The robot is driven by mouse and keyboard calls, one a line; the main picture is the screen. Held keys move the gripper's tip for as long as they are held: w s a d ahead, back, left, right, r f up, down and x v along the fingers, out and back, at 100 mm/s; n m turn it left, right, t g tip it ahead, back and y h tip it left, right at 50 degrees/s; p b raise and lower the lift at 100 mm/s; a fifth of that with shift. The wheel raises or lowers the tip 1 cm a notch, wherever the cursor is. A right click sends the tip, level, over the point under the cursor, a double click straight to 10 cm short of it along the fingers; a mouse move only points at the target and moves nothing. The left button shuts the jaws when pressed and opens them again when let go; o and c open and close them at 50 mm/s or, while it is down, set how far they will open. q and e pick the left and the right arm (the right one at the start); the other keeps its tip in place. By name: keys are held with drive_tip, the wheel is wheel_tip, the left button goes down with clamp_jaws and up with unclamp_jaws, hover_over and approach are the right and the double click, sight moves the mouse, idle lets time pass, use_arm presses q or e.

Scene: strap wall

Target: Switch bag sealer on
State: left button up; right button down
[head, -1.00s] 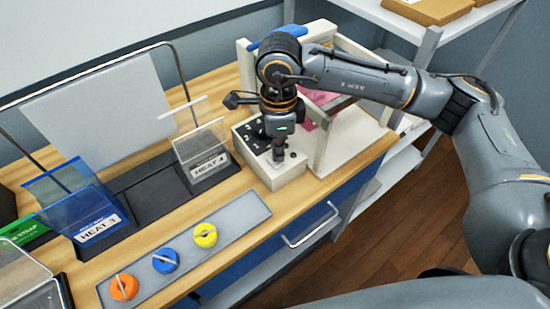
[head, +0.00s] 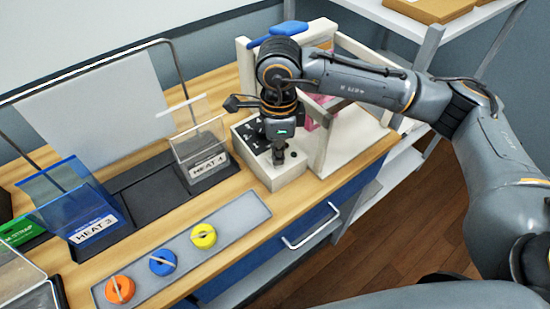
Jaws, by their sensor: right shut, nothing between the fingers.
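The bag sealer (head: 327,155) is a cream machine with an upright frame and blue parts on top, at the right end of the wooden bench. A cream control box (head: 266,177) with dark buttons or switches on its top stands at its left front. My right gripper (head: 279,158) is shut and empty, pointing down over the box top, with its tips at or just above the surface. The gripper hides part of the panel, so I cannot tell whether it touches a control. A small dark round control (head: 293,154) shows beside the tips. My left gripper is not in view.
A grey tray (head: 187,250) on the bench holds orange, blue and yellow round pieces. Clear holders labelled HEAT 4 (head: 209,166) and HEAT 3 (head: 97,229) stand to the left. A drawer handle (head: 311,227) sticks out from the bench front.

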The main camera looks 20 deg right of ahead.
drive_tip(key=shift+f+b, duration=0.3)
drive_tip(key=shift+f, duration=0.05)
drive_tip(key=shift+r+p, duration=0.4)
drive_tip(key=shift+r, duration=0.4)
drive_tip(key=shift+r+p, duration=1.05)
drive_tip(key=shift+r, duration=1.7)
drive_tip(key=shift+s+f, duration=0.1)
